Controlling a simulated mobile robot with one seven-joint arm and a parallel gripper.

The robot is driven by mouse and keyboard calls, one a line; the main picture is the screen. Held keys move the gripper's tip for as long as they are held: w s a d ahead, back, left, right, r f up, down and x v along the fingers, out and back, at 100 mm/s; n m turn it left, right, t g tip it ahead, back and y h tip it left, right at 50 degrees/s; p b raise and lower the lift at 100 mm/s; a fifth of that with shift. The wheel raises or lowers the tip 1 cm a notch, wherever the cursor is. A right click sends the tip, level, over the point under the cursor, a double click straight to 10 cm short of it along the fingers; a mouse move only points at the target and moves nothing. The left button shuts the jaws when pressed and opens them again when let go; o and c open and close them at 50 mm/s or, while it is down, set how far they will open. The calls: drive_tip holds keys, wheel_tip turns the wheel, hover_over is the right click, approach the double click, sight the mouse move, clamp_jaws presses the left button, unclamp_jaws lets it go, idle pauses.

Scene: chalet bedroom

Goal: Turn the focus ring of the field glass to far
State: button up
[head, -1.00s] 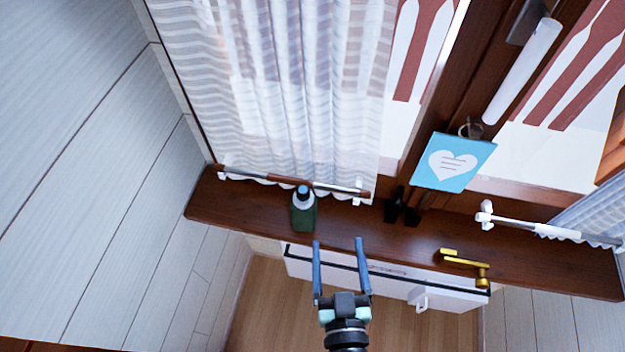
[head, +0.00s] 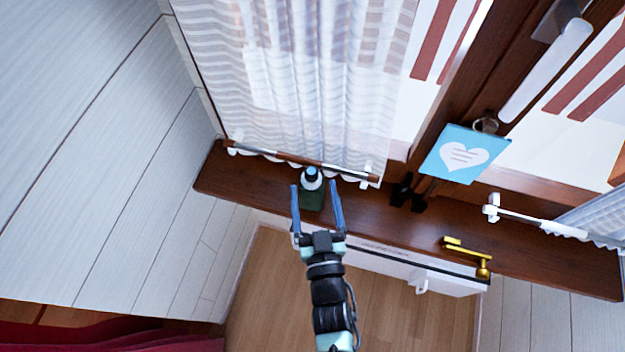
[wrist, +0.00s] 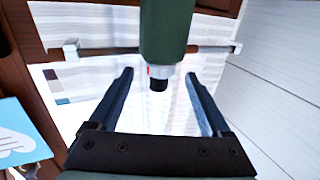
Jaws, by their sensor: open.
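The field glass appears to be the dark green upright body (head: 312,199) on the wooden sill, with a pale ring (head: 312,182) and a dark, blue-tinted top. In the wrist view its green body (wrist: 167,30) hangs from the top edge, with a grey-white ring (wrist: 162,71) bearing a red mark, and a black end. My gripper (head: 315,186) is open, its blue fingers on either side of the field glass in the head view. In the wrist view gaps show between the end and both fingers. I cannot read any far mark.
The brown sill (head: 380,222) runs under the window. A curtain rod (head: 300,161) with white curtain lies close behind the field glass. To the right are a black object (head: 407,196), a blue heart card (head: 465,155) and a brass handle-like piece (head: 467,255).

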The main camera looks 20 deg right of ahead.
drive_tip(key=shift+w+d, duration=0.25)
drive_tip(key=shift+w, duration=0.95)
drive_tip(key=shift+c, duration=0.4)
drive_tip(key=c, duration=1.2)
drive_tip(key=shift+f, duration=0.15)
clamp_jaws()
drive_tip(key=shift+h+b, duration=0.3)
drive_tip(key=shift+b, duration=0.25)
drive_tip(key=o, duration=1.3)
unclamp_jaws()
